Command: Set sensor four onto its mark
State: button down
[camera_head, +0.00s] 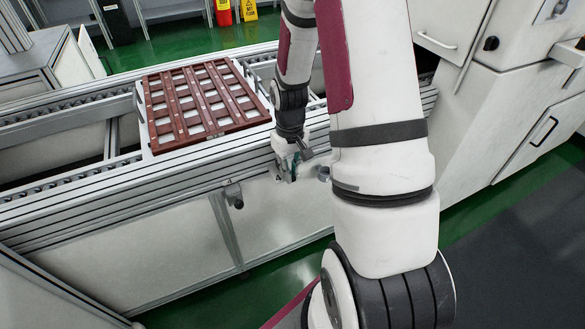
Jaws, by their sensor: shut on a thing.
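My gripper (288,171) hangs at the conveyor's near side, to the right of and below the red-brown slotted tray in the picture. It is shut on a small teal-grey thing (292,179), mostly hidden by the fingers. I cannot make out its shape or any number on it. No sensor can be told apart clearly, and no mark for one can be read in this view.
The red-brown slotted tray (150,116) lies on the conveyor (75,206), with pale surface showing through its openings. A white cabinet (528,85) stands at the right. A yellow floor sign (249,10) stands at the back. Green and dark floor is clear at the lower right.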

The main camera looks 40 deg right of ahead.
jog(key=shift+a+m, duration=0.25)
jog(key=shift+m, duration=0.35)
jog(key=c, duration=1.6)
grip_release()
notch_tip(320, 180, up, 12)
jog(key=shift+a, duration=0.1)
